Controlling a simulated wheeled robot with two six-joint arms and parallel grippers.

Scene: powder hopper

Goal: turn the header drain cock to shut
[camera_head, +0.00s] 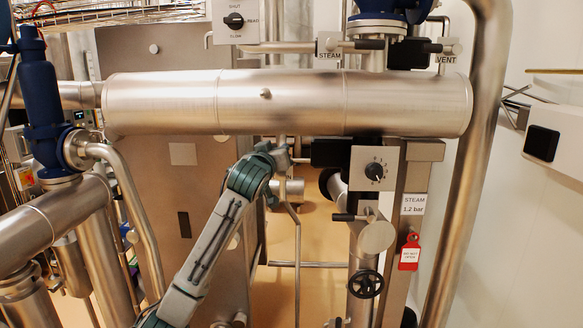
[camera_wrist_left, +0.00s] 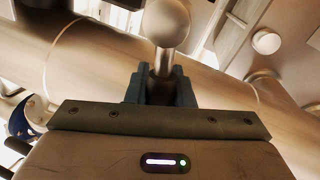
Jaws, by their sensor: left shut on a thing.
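The big steel header pipe (camera_head: 290,100) runs across the head view. My left arm reaches up from below, and its gripper (camera_head: 286,158) is just under the header, left of a black block. In the left wrist view, my left gripper (camera_wrist_left: 161,88) is shut around a short metal stem (camera_wrist_left: 163,64) with a round knob (camera_wrist_left: 166,22) beyond the fingertips. This looks like the drain cock's handle; its body is mostly hidden in the head view. A thin drain pipe (camera_head: 297,235) runs down below the gripper. I cannot tell the cock's position. My right gripper is not in view.
Right of the gripper are the black block (camera_head: 331,153), a dial plate (camera_head: 373,168), a valve with a black handwheel (camera_head: 365,284) and a red tag (camera_head: 409,252). Handles labelled STEAM (camera_head: 330,47) and VENT (camera_head: 447,50) sit above the header. A blue valve (camera_head: 40,110) stands left.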

